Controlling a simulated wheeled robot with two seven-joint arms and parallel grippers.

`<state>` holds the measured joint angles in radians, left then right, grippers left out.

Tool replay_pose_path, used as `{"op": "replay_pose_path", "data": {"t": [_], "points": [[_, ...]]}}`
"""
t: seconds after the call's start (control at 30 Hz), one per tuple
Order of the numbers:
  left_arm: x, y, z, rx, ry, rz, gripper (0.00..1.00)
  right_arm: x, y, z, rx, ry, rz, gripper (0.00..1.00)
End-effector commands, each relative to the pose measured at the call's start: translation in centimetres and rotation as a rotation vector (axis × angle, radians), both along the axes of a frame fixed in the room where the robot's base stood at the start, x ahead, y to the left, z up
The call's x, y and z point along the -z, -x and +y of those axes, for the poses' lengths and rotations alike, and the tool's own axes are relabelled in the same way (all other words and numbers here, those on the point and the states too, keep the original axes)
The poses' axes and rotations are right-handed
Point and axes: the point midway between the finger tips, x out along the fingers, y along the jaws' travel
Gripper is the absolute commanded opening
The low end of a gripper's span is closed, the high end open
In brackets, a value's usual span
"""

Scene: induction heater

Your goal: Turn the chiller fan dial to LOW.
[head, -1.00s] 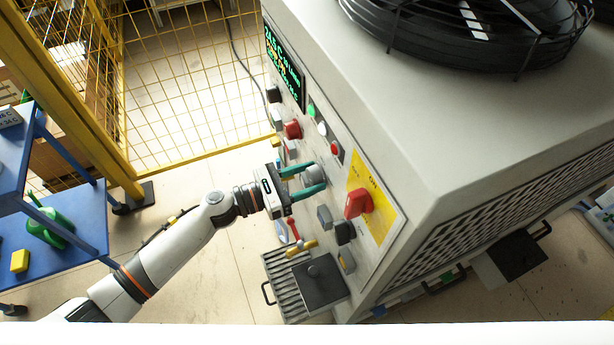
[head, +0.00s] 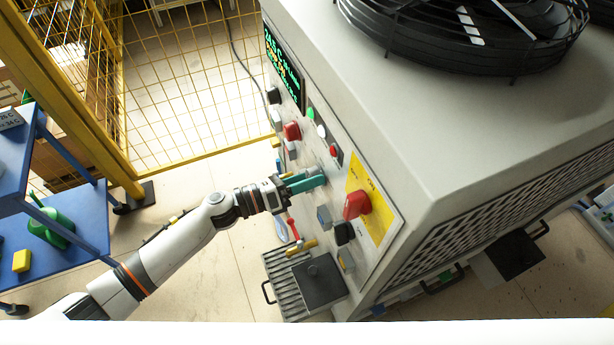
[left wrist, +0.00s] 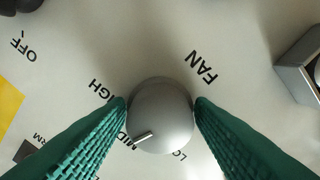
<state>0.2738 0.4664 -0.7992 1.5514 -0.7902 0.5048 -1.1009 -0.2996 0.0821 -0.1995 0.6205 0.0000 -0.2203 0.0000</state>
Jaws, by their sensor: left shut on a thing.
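The chiller fan dial (left wrist: 160,115) is a round grey knob on the pale panel, filling the middle of the left wrist view. Its pointer line points at the MID label (left wrist: 122,140). The FAN label (left wrist: 202,68) and a partly hidden HIGH label (left wrist: 97,90) are beside it. The LOW label (left wrist: 180,155) is mostly covered by the knob and a finger. My left gripper (head: 322,180) has its green fingers shut on the dial, one on each side; in the head view they largely hide the knob. My right gripper is not in view.
A red rotary switch (head: 357,204) on a yellow plate (head: 375,222) sits right of the dial. A red knob (head: 292,131), small buttons and a green-text display (head: 284,66) lie farther along the panel. A yellow mesh fence (head: 190,85) stands behind.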

Motion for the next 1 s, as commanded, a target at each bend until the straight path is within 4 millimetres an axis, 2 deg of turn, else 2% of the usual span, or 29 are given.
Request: {"op": "replay_pose_path", "data": {"t": [1.0], "points": [[-0.3,0.0,0.0,-0.003,0.366,0.888,0.26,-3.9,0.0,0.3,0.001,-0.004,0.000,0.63]]}}
